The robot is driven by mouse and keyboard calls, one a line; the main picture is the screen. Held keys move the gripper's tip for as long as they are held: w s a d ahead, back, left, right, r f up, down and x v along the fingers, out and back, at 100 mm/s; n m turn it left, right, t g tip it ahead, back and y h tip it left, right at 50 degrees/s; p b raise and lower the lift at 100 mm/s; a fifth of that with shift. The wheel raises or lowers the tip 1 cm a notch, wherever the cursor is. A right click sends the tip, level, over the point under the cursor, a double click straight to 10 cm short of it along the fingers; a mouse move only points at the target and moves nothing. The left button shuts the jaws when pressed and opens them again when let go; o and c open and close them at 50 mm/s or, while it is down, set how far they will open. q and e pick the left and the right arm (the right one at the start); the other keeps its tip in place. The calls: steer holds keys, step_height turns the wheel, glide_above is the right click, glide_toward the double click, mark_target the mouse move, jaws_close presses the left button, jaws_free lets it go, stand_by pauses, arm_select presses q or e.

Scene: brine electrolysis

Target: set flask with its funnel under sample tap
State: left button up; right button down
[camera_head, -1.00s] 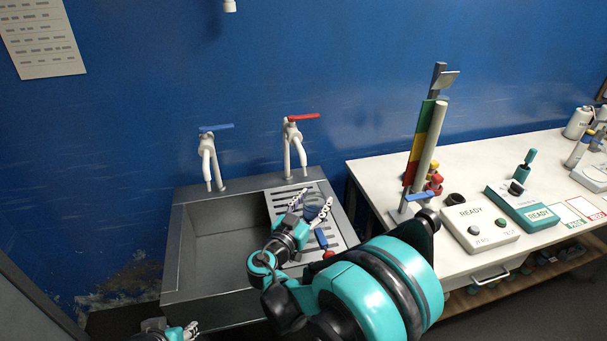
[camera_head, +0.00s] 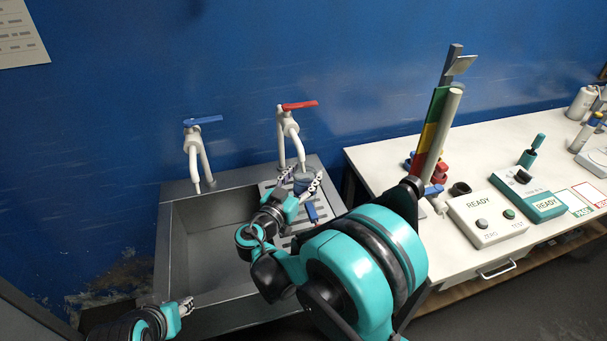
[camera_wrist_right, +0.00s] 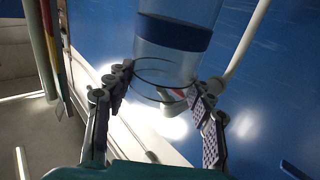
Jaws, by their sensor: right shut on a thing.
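My right gripper (camera_head: 303,180) is over the sink's drainboard, close in front of the red-lever tap (camera_head: 290,130). It is shut on a clear vessel with a dark blue band, seen small in the head view (camera_head: 304,186). In the right wrist view the clear vessel (camera_wrist_right: 168,68) stands between the two fingers (camera_wrist_right: 158,110), with a round glass rim near them. I cannot tell flask from funnel here. A blue-lever tap (camera_head: 196,150) stands to the left. Neither tap is marked as the sample tap. My left gripper (camera_head: 187,307) is low at the sink's front edge; its jaw opening is unclear.
The sink basin (camera_head: 215,240) looks empty. A blue-handled thing (camera_head: 312,213) lies on the drainboard, partly hidden by my arm. On the white bench (camera_head: 375,165) stand a tall column with coloured bands (camera_head: 432,130) and two READY boxes (camera_head: 485,220) (camera_head: 530,198).

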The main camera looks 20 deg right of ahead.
mark_target(303, 191)
steer(key=shift+a, duration=0.1)
step_height(303, 191, down, 6)
steer(key=b, duration=0.5)
steer(key=shift+r, duration=0.1)
steer(key=shift+f+b, duration=0.55)
steer(key=shift+b, duration=0.4)
stand_by(1.1)
steer(key=c, duration=0.5)
jaws_free()
steer(key=shift+s, duration=0.1)
steer(key=v, duration=1.2)
